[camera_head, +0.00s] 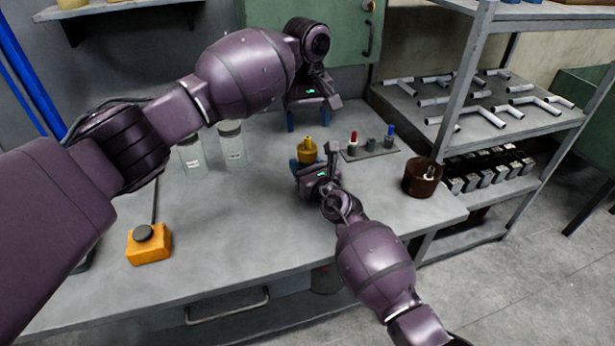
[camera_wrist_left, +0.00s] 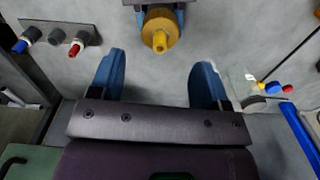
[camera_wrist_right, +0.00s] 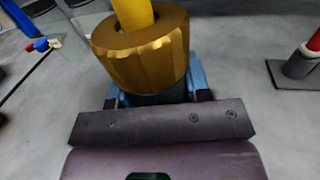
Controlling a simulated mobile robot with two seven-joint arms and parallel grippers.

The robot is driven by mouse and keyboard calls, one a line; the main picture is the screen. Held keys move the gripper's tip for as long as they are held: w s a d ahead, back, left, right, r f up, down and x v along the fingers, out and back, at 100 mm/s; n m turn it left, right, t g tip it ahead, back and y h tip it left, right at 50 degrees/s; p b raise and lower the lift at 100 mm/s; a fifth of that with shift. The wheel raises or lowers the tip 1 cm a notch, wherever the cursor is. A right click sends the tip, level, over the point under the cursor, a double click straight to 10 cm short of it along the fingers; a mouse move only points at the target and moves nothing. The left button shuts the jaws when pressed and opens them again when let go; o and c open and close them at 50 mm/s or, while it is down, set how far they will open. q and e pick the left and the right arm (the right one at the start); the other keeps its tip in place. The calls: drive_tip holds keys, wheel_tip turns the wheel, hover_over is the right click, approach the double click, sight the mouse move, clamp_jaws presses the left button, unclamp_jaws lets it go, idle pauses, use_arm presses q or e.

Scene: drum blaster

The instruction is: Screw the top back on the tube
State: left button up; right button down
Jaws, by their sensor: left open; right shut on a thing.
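A ridged gold top (camera_head: 307,150) with a yellow rod standing up from it sits on a dark body, seen in the right wrist view (camera_wrist_right: 145,55). My right gripper (camera_head: 306,166) is shut on that dark body just below the gold top and holds it roughly upright over the table. Most of the body is hidden by the fingers and the top; I cannot tell how tightly the top is seated. My left gripper (camera_head: 302,120) is open and empty, behind the top. In the left wrist view the gold top (camera_wrist_left: 160,32) lies beyond the open fingertips, not between them.
A small plate (camera_head: 370,152) with red-tipped, grey and blue-tipped pieces lies to the right. A brown pot (camera_head: 422,178) stands near the right table edge. Two clear jars (camera_head: 231,147) stand back left, an orange box (camera_head: 149,244) front left. The table's front middle is clear.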

sight(307, 137)
use_arm(q)
drive_tip(key=shift+r, duration=0.25)
drive_tip(key=shift+f, duration=4.05)
drive_tip(key=shift+c, duration=0.3)
drive_tip(key=c, duration=0.8)
drive_tip(key=shift+m, duration=1.5)
drive_tip(key=shift+c, duration=0.2)
drive_tip(key=o, duration=1)
